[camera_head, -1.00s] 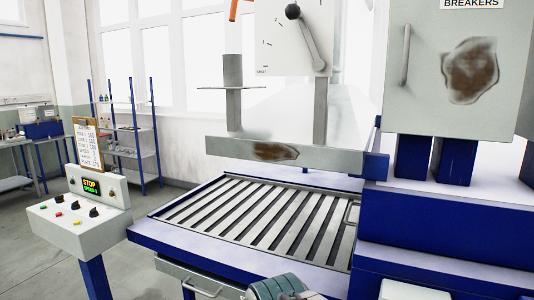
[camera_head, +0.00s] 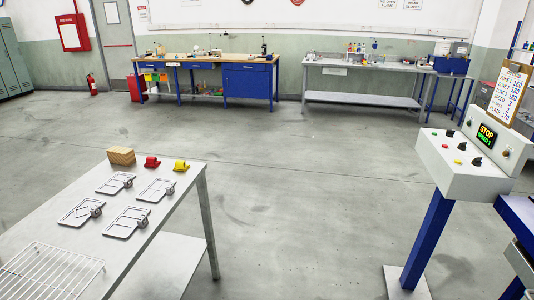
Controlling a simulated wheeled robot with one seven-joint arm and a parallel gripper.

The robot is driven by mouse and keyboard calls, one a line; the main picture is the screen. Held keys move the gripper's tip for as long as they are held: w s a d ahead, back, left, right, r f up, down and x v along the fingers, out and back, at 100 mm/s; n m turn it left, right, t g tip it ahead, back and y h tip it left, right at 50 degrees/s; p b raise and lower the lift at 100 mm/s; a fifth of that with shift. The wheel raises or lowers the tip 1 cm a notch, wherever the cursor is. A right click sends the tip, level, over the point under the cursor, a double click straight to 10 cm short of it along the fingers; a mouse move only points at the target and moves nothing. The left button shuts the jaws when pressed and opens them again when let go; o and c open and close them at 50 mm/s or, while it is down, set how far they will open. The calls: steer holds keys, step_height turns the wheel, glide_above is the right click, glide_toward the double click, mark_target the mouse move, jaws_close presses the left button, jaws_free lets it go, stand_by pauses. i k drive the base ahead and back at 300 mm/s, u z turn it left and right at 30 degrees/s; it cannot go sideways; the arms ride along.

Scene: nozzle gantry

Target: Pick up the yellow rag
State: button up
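A small yellow item (camera_head: 180,166) lies near the far right corner of the grey metal table (camera_head: 190,215). It is too small to tell whether it is a rag. A similar red item (camera_head: 152,162) lies just left of it, and the two are apart. My gripper is not in view.
The table also holds a wooden block (camera_head: 121,156), several flat metal plates (camera_head: 116,182) and a white wire rack (camera_head: 50,272). A control pedestal (camera_head: 466,162) stands at the right. Open floor (camera_head: 310,180) lies between table and pedestal. Workbenches (camera_head: 250,82) line the back wall.

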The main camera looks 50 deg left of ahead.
mark_target(181, 166)
steer(key=u, duration=2.05)
steer(key=i, duration=3)
steer(key=u, duration=0.5)
steer(key=i, duration=0.45)
steer(key=u, duration=0.2)
